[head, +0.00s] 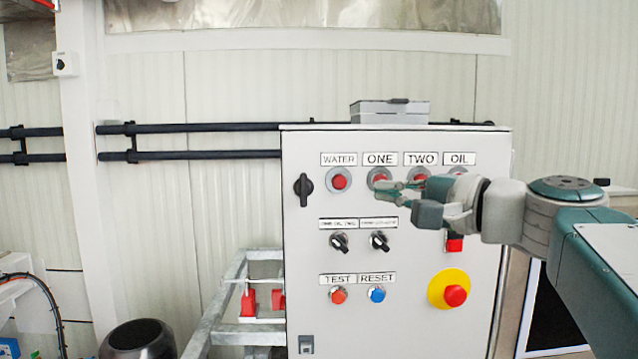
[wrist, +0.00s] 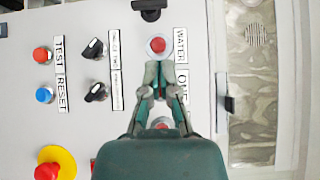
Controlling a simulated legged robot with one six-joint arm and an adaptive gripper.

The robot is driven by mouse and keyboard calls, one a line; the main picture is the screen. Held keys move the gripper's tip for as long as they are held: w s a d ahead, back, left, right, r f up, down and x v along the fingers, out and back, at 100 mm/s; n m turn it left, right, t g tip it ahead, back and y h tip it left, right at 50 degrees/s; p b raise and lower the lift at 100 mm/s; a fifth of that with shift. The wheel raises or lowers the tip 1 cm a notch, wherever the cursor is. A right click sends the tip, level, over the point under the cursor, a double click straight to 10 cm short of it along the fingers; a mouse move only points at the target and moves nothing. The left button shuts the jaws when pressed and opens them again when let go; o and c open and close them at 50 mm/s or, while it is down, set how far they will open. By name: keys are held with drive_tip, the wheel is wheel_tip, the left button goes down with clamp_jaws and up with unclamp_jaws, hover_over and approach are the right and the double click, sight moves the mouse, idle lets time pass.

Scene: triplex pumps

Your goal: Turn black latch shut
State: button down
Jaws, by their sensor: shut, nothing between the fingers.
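The black latch (head: 303,189) is on the left edge of the grey control cabinet door (head: 400,260), with its handle about upright in the head view. In the wrist view, which is turned on its side, the latch (wrist: 150,8) is at the top edge and partly cut off. My gripper (head: 384,191) is shut and empty in front of the upper button row, to the right of the latch and apart from it. In the wrist view my gripper (wrist: 159,72) points toward the latch, with its tips just below the red WATER button (wrist: 158,45).
Two black selector knobs (head: 339,242) (head: 380,240), an orange TEST button (head: 338,296), a blue RESET button (head: 377,294) and a red emergency stop (head: 455,295) on yellow stick out from the door. A grey case (head: 390,111) lies on the cabinet top. Black pipes (head: 200,127) run behind.

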sight(307, 181)
drive_tip(key=x, duration=0.6)
drive_tip(key=s+a+x, duration=0.1)
drive_tip(key=x, duration=0.2)
drive_tip(key=shift+w, duration=0.15)
drive_tip(key=shift+w+a, duration=0.3)
drive_tip(key=shift+w, duration=0.4)
drive_tip(key=shift+a, duration=0.4)
drive_tip(key=shift+d+n, duration=0.2)
drive_tip(key=shift+n, duration=0.1)
